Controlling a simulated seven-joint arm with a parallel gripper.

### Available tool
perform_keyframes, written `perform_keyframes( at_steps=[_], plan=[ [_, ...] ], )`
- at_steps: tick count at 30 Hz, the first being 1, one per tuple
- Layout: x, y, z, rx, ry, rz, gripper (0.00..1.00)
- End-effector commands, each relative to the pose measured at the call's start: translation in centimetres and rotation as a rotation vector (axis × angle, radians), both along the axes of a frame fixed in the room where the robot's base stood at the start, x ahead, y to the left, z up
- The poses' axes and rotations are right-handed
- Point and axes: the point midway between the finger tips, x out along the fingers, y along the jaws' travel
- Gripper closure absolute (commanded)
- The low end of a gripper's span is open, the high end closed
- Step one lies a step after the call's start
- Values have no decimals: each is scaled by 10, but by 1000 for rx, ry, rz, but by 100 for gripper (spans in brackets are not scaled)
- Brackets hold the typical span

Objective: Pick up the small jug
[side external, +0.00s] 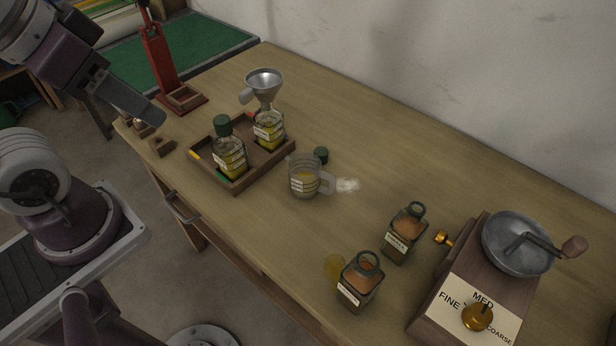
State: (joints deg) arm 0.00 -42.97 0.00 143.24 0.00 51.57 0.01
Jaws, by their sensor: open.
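The small jug (303,178) stands upright on the wooden table, near the middle of the side external view. It is clear, with a pale handle on its right side and some yellow liquid inside. My gripper (153,114) is at the upper left, above the table's left end and well apart from the jug. It is open, with nothing seen between its fingers, though one finger largely hides the other.
A wooden tray (237,187) left of the jug holds a green-capped bottle (230,158) and a bottle (268,130) under a metal funnel (263,83). A dark green cap (321,155) lies behind the jug. Two spice jars (404,236) (360,286) and a grinder (480,285) stand right.

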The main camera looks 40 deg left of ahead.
Motion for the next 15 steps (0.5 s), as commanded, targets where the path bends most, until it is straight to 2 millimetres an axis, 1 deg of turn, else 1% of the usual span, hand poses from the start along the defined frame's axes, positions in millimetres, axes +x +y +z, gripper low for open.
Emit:
perform_keyframes(
  at_steps=[2,4,5,8,9,11,12,14,15],
  plan=[
    [5,-1,2,9,9,-21,57],
    [21,-3,5,39,39,-90,57],
    [33,-5,6,59,58,-137,57],
    [84,-17,1,140,131,-353,57],
    [107,-24,-6,172,162,-448,57],
    [141,-37,-23,216,205,-597,57],
    [163,-46,-39,245,233,-700,57],
    [193,-63,-70,280,274,-858,57],
    [211,-74,-94,301,298,-961,57]
  ],
)
